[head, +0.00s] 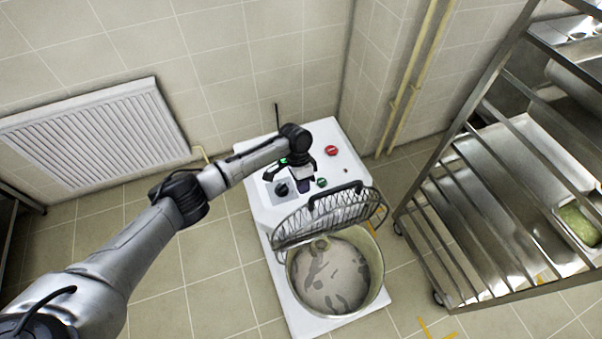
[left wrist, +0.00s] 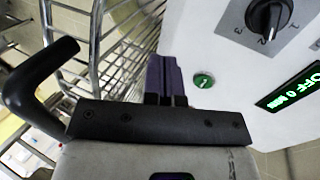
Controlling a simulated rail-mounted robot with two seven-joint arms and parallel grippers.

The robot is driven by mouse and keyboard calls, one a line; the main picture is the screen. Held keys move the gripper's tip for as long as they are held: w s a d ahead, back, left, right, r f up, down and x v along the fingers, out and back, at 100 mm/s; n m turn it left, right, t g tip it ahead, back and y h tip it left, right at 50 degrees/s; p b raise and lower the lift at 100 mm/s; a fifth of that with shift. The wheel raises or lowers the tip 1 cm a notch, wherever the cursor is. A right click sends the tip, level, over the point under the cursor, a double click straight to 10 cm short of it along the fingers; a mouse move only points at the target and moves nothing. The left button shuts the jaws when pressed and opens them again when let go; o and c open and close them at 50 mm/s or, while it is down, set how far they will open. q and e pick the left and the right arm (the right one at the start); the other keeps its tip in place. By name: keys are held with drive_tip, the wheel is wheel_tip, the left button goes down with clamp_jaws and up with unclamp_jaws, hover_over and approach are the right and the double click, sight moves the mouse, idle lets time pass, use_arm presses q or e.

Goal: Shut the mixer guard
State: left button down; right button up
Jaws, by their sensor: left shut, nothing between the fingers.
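The mixer guard (head: 325,215) is a wire cage with a black handle (head: 336,194). In the head view it stands tilted up over the back of the mixer bowl (head: 335,280), so the bowl's mouth is uncovered. My left gripper (head: 306,186) is over the mixer's white top, just behind the guard's raised edge. In the left wrist view its purple fingers (left wrist: 165,80) are together and empty, with the guard's wires (left wrist: 122,35) to their left. A black curved bar, apparently the guard's handle (left wrist: 40,75), shows at the far left. My right gripper is out of view.
The mixer's top carries a black dial (left wrist: 268,15), a green button (left wrist: 204,80), a display (left wrist: 290,88) reading OFF and a red button (head: 331,150). A steel rack (head: 480,200) with trays stands on the right. A radiator (head: 95,130) is on the left wall.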

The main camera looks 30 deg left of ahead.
use_arm(q)
drive_tip(key=shift+s+d+r, duration=0.1)
drive_tip(key=shift+s+d, duration=0.5)
drive_tip(key=shift+d, duration=0.2)
drive_tip(key=shift+s+d+r, duration=0.1)
drive_tip(key=shift+s+d, duration=0.5)
drive_tip(key=shift+d, duration=0.15)
